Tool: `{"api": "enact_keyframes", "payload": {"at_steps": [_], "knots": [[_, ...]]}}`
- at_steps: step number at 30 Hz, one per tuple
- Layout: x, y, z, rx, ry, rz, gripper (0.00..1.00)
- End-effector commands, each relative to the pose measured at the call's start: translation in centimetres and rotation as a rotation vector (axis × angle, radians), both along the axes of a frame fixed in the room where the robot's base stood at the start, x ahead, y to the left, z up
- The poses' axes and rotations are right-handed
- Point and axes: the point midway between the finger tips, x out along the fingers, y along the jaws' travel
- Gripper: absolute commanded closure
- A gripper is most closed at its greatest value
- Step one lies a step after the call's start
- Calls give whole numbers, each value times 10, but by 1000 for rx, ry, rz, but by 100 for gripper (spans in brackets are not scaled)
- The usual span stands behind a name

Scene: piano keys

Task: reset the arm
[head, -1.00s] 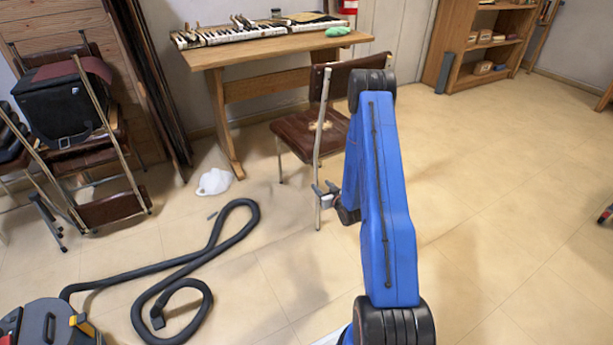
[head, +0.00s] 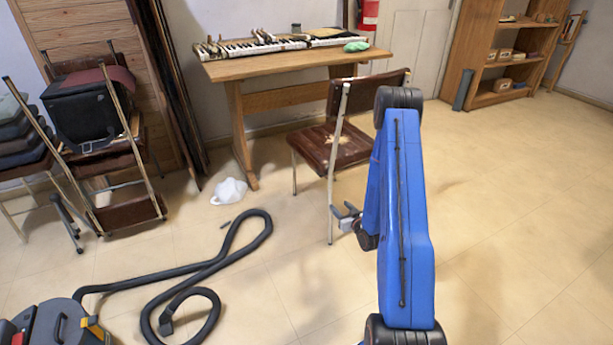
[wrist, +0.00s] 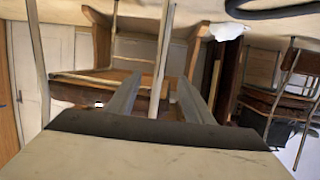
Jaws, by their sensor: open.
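My blue arm (head: 405,215) stands folded in the right half of the head view. My gripper (head: 347,213) sticks out to its left, small, near the front leg of a brown chair (head: 330,145). In the wrist view my gripper (wrist: 153,95) shows two grey fingers spread apart. The pale chair leg (wrist: 162,60) appears between or just beyond them; I cannot tell whether it touches. Nothing is visibly held.
A wooden table (head: 290,68) with piano keys (head: 265,45) and a green cloth (head: 356,46) stands behind the chair. A vacuum hose (head: 215,265) and a white bag (head: 229,191) lie on the floor at left. Stacked chairs (head: 100,150) stand far left. Floor at right is clear.

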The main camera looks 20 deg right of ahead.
Motion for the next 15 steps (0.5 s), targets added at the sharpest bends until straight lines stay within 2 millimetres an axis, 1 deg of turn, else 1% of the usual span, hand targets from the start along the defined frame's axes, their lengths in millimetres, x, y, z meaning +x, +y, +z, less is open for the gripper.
{"api": "enact_keyframes", "payload": {"at_steps": [5, 8, 11, 15], "knots": [[1, 0, 1, -1, 1, 0, 53], [4, 1, 8, -8, 8, 3, 53], [10, 4, 23, -23, 31, 7, 53], [19, 11, 51, -50, 81, 15, 53]]}}
